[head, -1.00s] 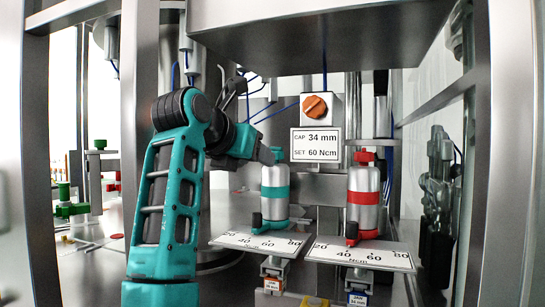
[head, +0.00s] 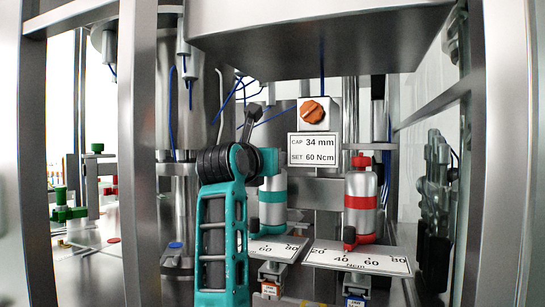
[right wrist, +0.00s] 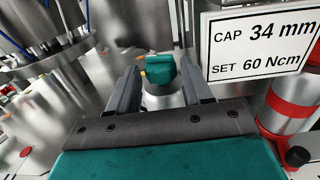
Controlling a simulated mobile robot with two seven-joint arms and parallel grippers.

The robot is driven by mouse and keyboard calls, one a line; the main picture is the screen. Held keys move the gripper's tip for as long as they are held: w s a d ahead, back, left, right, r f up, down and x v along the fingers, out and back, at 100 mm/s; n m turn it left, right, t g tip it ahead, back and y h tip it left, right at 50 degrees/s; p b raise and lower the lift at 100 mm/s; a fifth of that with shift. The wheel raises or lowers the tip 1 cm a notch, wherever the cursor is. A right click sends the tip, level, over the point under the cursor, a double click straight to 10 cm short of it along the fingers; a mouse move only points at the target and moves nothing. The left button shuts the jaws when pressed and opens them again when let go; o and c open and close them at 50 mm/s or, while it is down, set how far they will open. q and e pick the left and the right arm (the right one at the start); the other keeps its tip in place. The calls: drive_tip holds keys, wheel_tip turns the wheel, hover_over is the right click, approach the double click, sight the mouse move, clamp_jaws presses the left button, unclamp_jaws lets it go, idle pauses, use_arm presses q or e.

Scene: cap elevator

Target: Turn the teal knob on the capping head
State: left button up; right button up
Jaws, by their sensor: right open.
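The teal-banded capping head (head: 272,184) is a silver cylinder behind my arm in the head view, with a dark teal pointer (head: 254,225) low on it above a white scale plate (head: 283,247). My arm hides part of the head and most of its top. In the right wrist view the teal knob (right wrist: 160,67) sits atop this head. My right gripper (right wrist: 159,74) is open, its two dark fingers on either side of the knob. I cannot tell whether they touch it. My left gripper is not in view.
A red-banded capping head (head: 361,188) stands close to the right, over its own scale plate (head: 358,258). A sign (head: 314,149) reads CAP 34 mm, SET 60 Ncm, below an orange knob (head: 313,111). Metal frame posts (head: 140,150) stand at the left.

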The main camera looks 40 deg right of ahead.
drive_tip(key=shift+x, duration=1.2)
drive_tip(key=shift+w+d, duration=0.2)
drive_tip(key=shift+d, duration=0.15)
drive_tip(key=c, duration=0.7)
drive_tip(key=shift+n+t+y, duration=0.6)
drive_tip(key=shift+n+t, duration=0.1)
drive_tip(key=shift+t, duration=0.2)
drive_tip(key=o, duration=0.7)
drive_tip(key=shift+s+a, duration=0.1)
